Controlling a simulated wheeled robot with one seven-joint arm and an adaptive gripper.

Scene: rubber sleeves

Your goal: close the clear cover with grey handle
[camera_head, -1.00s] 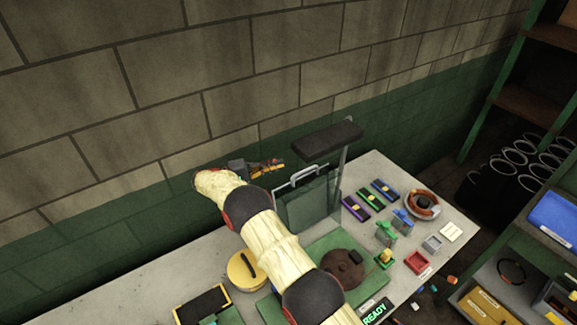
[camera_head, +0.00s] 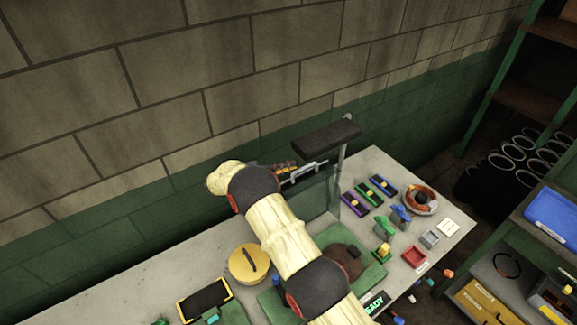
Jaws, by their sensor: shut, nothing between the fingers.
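The clear cover (camera_head: 318,199) stands upright near the back of the table, and my arm hides its left part. Its grey handle (camera_head: 309,171) runs along the top edge. My gripper (camera_head: 287,168) is shut and empty, beside the left end of the handle at about the same height in the picture. I cannot tell whether it touches the handle or is behind it. The green base (camera_head: 370,272) with a round brown disc (camera_head: 349,259) lies in front of the cover, partly hidden by my arm.
A dark lamp head (camera_head: 326,138) on a grey post overhangs the cover. A yellow round lid (camera_head: 240,265) and a black tray (camera_head: 204,300) lie to the left. Several coloured blocks and a red-brown ring (camera_head: 420,207) fill the right. The block wall rises close behind the table.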

